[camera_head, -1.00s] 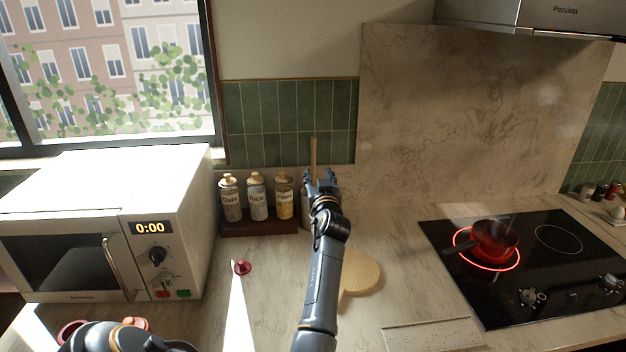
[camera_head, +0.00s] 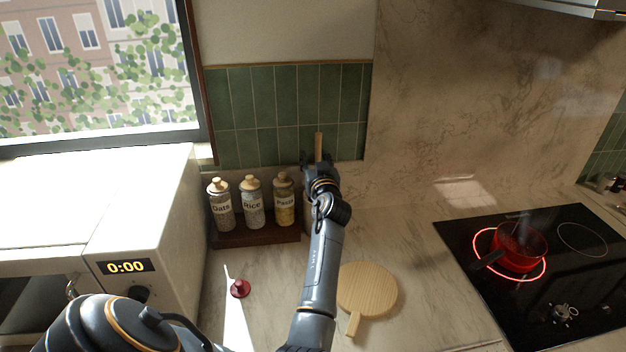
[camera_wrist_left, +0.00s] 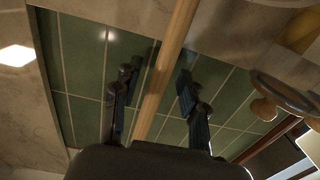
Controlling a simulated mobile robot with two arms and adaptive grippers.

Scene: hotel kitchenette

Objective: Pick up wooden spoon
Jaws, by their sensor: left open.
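The wooden spoon (camera_head: 319,146) stands upright against the green tiles, its light handle showing above my left gripper. Its lower part is hidden behind the gripper and arm. My left gripper (camera_head: 320,168) is at the handle, at the back of the counter to the right of the jars. In the left wrist view, the spoon handle (camera_wrist_left: 160,85) runs between the two fingers of the left gripper (camera_wrist_left: 155,80). The fingers are spread, with a gap on both sides of the handle. My right gripper is not in view.
Oats (camera_head: 220,207), rice (camera_head: 252,203) and pasta (camera_head: 284,201) jars stand on a dark rack just left of the gripper. A round wooden board (camera_head: 370,288) lies on the counter. A red pot (camera_head: 520,247) sits on a glowing burner at right. A microwave (camera_head: 150,230) is at left.

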